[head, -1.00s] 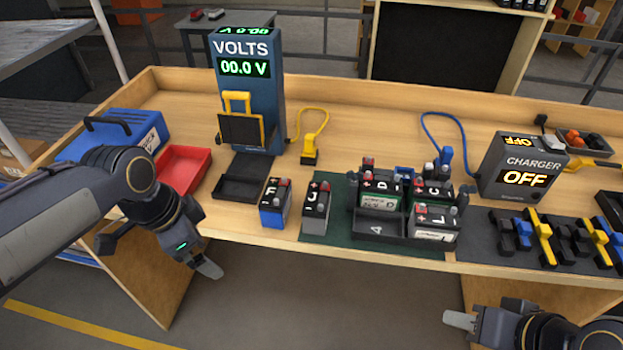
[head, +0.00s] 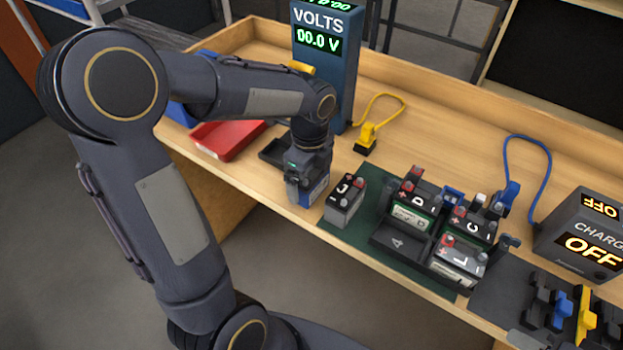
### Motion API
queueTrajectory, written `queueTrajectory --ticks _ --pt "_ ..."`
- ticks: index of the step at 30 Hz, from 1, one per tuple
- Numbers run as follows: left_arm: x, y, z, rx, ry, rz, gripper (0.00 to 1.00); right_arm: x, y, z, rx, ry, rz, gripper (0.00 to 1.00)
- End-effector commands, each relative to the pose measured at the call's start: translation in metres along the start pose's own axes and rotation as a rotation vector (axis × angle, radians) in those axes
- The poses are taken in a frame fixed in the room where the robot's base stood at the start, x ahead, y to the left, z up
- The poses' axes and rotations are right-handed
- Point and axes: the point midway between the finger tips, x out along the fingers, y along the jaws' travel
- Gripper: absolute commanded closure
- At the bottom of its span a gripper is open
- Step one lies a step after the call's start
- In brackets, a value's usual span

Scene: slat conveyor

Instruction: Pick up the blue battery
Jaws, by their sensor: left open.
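The blue battery (head: 318,190) stands near the front edge of the wooden bench, left of the grey battery marked J (head: 345,196). Only a strip of its blue side shows; my left gripper hides the rest. My left gripper (head: 303,186) points down over the battery, with its fingers at the battery's sides. The gripper is open; I cannot tell whether the fingers touch the battery. My right gripper is out of view.
The J battery stands close on the right. Beyond it, a black rack (head: 388,246) holds several batteries on a green mat (head: 345,240). A red tray (head: 226,141) lies to the left, and the volt meter (head: 330,60) stands behind.

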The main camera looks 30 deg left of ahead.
Motion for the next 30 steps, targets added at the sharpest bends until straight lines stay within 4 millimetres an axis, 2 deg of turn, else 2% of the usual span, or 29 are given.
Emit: queueTrajectory --ticks 3,6,14,24,30 --pt "0.017 0.000 0.000 -0.002 0.000 0.005 0.00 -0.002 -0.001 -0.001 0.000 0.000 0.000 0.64" --pt "0.025 0.000 0.000 -0.002 0.000 0.003 0.00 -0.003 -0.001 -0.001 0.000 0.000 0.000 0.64" --pt "0.027 0.000 0.000 -0.003 0.000 -0.001 0.01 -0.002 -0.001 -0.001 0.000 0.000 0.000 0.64" --pt "0.026 -0.001 0.000 -0.003 0.000 -0.001 0.46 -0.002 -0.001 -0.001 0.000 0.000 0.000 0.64" --pt "0.026 -0.001 0.000 -0.003 0.000 -0.002 0.48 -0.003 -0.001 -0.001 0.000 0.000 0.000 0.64"
